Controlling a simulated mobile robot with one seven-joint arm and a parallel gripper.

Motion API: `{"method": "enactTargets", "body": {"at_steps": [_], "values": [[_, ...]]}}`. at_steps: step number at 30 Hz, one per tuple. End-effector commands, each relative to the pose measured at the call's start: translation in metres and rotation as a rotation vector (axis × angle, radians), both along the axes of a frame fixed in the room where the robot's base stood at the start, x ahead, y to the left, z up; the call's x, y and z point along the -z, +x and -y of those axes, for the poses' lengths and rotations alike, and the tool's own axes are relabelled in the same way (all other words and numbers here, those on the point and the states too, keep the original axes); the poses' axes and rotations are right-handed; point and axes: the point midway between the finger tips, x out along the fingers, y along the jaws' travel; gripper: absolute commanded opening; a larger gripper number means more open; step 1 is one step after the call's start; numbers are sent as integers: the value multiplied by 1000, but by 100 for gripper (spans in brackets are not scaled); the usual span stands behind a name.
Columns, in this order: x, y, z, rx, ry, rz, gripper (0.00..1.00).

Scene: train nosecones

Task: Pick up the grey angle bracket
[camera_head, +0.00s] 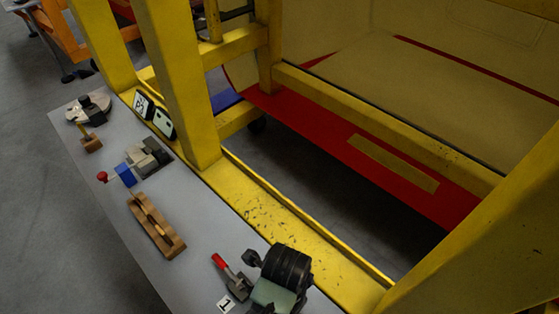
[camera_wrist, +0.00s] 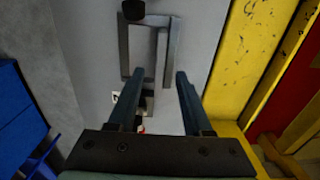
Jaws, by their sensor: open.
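In the wrist view, the grey angle bracket (camera_wrist: 124,48) appears as flat grey bars meeting at corners, lying on the light grey table top. A black knob-like part (camera_wrist: 133,10) shows at its upper left end. My gripper (camera_wrist: 157,85) is open, with its two dark fingers apart. The lower part of the bracket shows between the fingertips, near a small dark object and a white tag. I see no contact, and the height of the fingers above the table is unclear.
A blue object (camera_wrist: 18,105) stands at left in the wrist view.

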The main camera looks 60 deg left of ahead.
Motion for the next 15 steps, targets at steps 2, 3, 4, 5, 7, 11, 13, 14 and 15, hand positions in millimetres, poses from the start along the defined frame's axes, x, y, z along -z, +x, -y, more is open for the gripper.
{"method": "enactTargets", "body": {"at_steps": [2,3,4,5,7,11,13,14,15], "values": [[5,-1,0,0,-2,-4,50],[9,-1,-1,0,-2,-4,50],[13,-2,-1,0,-3,-4,50],[16,-2,-1,0,-3,-4,50],[26,-2,-2,0,-3,-4,50],[42,-2,-3,1,-2,-3,50],[48,-2,-3,1,-1,-2,50],[49,-2,-3,1,0,-1,50],[50,-2,-3,1,0,0,50]]}}
